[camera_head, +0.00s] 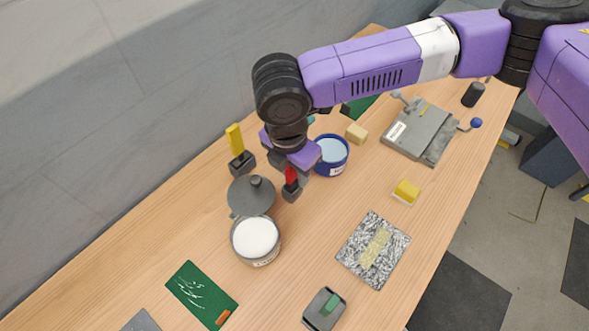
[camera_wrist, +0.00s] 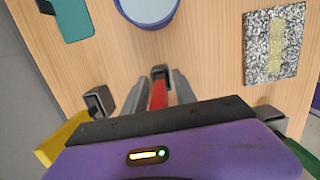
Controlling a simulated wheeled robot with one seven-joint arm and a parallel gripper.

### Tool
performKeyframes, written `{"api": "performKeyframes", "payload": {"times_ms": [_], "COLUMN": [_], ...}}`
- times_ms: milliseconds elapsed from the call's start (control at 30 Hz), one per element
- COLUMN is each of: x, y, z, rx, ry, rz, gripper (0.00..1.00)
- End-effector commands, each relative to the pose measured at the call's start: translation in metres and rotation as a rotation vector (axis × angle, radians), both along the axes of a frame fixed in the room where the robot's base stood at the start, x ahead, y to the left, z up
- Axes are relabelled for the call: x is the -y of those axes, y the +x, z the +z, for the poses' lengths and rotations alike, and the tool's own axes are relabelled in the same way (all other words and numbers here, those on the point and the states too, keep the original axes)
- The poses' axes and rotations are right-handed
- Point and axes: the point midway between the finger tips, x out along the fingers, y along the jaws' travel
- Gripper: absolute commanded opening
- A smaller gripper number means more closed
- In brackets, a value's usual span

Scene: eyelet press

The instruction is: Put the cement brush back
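A red-handled tool (camera_head: 291,175), apparently the cement brush, stands roughly upright over or in a small dark holder (camera_head: 292,193). My gripper (camera_wrist: 158,92) is above it, pointing down, with its two grey fingers on either side of the red handle (camera_wrist: 158,97). I cannot tell whether the fingers press on the handle. The lower end of the tool is hidden. The holder also shows beyond the fingertips in the wrist view (camera_wrist: 160,72).
A yellow-handled tool (camera_head: 235,138) stands in another dark holder (camera_head: 242,164). Close by are a grey lid (camera_head: 250,198), a tub of white material (camera_head: 256,237) and a blue tub (camera_head: 332,153). A speckled plate (camera_head: 357,262) lies right. Bare wood (camera_head: 310,235) separates them.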

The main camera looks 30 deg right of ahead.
Motion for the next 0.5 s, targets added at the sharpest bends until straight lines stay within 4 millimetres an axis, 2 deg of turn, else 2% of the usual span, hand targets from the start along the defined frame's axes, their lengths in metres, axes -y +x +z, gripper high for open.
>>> {"api": "performKeyframes", "payload": {"times_ms": [233, 500], "x": [-0.002, -0.008], "y": [0.000, -0.002], "z": [0.013, 0.065], "rx": [0.001, 0.002], "ry": [0.000, 0.002], "rz": [0.001, 0.001], "gripper": [0.33, 0.33]}}
